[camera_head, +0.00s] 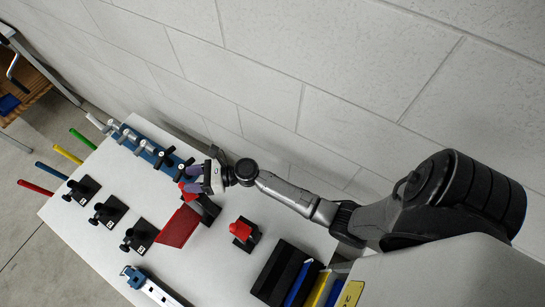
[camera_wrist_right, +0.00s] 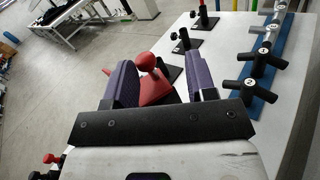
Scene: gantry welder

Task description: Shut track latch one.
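My right gripper (camera_head: 193,178) is at the back of the table beside a red part with a wide red plate (camera_head: 178,226). In the right wrist view my right gripper (camera_wrist_right: 164,82) has its two purple-padded fingers wide apart. A red ball-topped part (camera_wrist_right: 147,62) shows between and beyond them, and I cannot tell whether they touch it. A blue rail (camera_head: 148,150) with several black and grey handles lies along the back edge. In the right wrist view one black handle (camera_wrist_right: 246,85) has a round label, seemingly "2". I cannot tell which part is track latch one. My left gripper is out of view.
Several black stands (camera_head: 105,211) line the left of the white table (camera_head: 92,245). A red-topped block (camera_head: 242,231) stands right of the red plate. A blue-and-white bar (camera_head: 150,287) lies in front, and a black tray (camera_head: 281,272) at right. The wall is close behind.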

